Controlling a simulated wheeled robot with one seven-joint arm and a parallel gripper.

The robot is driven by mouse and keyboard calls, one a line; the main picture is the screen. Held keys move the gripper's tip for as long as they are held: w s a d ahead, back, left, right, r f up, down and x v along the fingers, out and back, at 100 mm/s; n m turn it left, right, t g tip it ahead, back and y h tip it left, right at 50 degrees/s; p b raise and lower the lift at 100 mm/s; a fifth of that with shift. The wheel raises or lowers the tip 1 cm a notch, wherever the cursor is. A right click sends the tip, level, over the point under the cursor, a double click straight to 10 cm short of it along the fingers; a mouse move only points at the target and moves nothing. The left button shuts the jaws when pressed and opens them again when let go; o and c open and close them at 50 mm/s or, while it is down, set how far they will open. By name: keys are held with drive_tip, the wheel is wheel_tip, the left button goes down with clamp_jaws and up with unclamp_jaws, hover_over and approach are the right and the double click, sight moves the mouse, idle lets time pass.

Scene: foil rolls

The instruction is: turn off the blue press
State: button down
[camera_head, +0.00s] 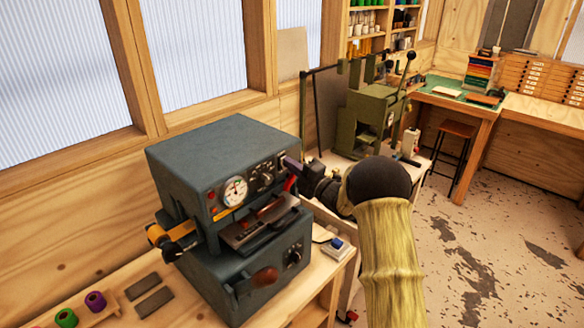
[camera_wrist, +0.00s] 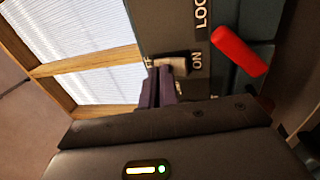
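The blue-grey press (camera_head: 215,150) stands on the wooden bench at left, with a round gauge and knobs on its front. In the wrist view its panel (camera_wrist: 150,20) carries the white labels "LOC..." and "ON", and a small pale switch lever (camera_wrist: 172,64) lies beside "ON". My gripper (camera_head: 290,166) is at the right end of the upper front panel. In the wrist view its dark purple fingers (camera_wrist: 163,88) are close together, with their tips at or just short of the switch lever. Contact is not clear. The fingers hide part of the panel lettering.
A red handle (camera_wrist: 239,51) sits right of the labels in the wrist view. A green machine (camera_head: 375,110) stands behind my arm. Green and purple foil rolls (camera_head: 95,301) lie at front left. The floor at right is open.

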drive_tip(key=r+b+v, duration=0.2)
drive_tip(key=b+v, duration=0.4)
drive_tip(key=v, duration=0.7)
drive_tip(key=shift+s+d+b, duration=0.35)
drive_tip(key=shift+s+d, duration=0.1)
drive_tip(key=shift+r, duration=0.1)
drive_tip(key=s+d+f+m+g+h, duration=0.35)
drive_tip(key=s+f+m+h, duration=0.5)
drive_tip(key=m+h, duration=0.7)
drive_tip(key=s+a+f+m+g, duration=0.1)
drive_tip(key=s+f+m+g, duration=0.2)
drive_tip(key=s, duration=0.8)
drive_tip(key=s+a+f+m+g+y, duration=0.1)
drive_tip(key=s+f+m+g, duration=0.2)
drive_tip(key=s+m+g, duration=0.2)
drive_tip(key=s+m, duration=0.3)
drive_tip(key=s, duration=0.3)
drive_tip(key=shift+f, duration=0.3)
